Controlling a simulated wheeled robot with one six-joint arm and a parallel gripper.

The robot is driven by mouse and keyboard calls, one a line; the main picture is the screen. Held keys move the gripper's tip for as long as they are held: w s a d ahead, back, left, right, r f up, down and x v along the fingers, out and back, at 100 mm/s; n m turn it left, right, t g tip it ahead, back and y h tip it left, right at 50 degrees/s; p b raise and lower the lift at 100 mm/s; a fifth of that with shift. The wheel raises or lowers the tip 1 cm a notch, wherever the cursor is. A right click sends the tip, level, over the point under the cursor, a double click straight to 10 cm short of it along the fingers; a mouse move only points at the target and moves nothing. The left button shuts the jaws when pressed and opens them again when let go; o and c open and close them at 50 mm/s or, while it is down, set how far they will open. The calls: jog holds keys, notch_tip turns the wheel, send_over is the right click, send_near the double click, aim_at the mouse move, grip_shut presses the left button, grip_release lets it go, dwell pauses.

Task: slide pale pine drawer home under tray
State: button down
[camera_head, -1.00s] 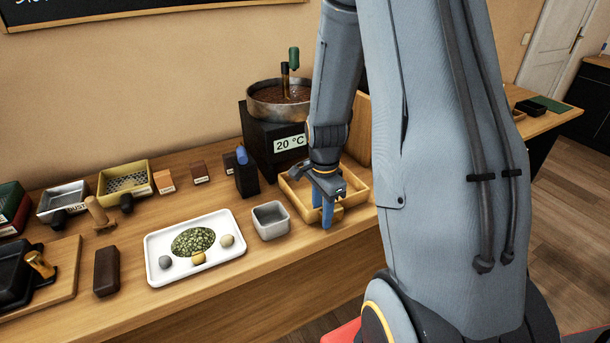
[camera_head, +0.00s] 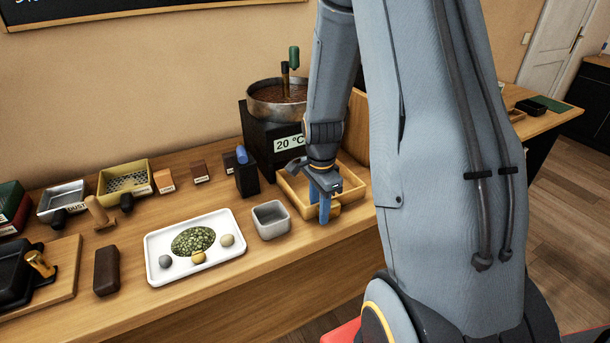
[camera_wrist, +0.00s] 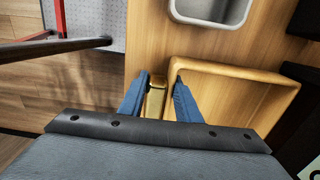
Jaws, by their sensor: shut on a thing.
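The pale pine drawer (camera_head: 351,203) is an open-topped wooden box on the bench, right of the grey cup and in front of the black stand. In the wrist view the drawer (camera_wrist: 235,69) lies right of centre, and the part of its inside that shows is empty. My gripper (camera_head: 324,208) is at the drawer's front. Its blue fingers, also in the wrist view (camera_wrist: 158,92), are shut on the small tan handle (camera_wrist: 155,99). No tray shows clearly above the drawer.
A small grey cup (camera_head: 271,232) stands close left of the drawer. A white tray (camera_head: 158,278) with green beads lies further left. A black stand (camera_head: 262,146) with a metal pan is behind. An upright wooden panel (camera_head: 355,128) rises behind the drawer. The bench's front edge is near.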

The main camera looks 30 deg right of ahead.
aim_at(307, 203)
jog(key=shift+w, duration=1.85)
jog(key=shift+w+a+b, duration=0.1)
jog(key=shift+w+b, duration=0.4)
jog(key=shift+w, duration=1.65)
jog(key=shift+s, duration=0.3)
jog(key=c, duration=1.2)
grip_release()
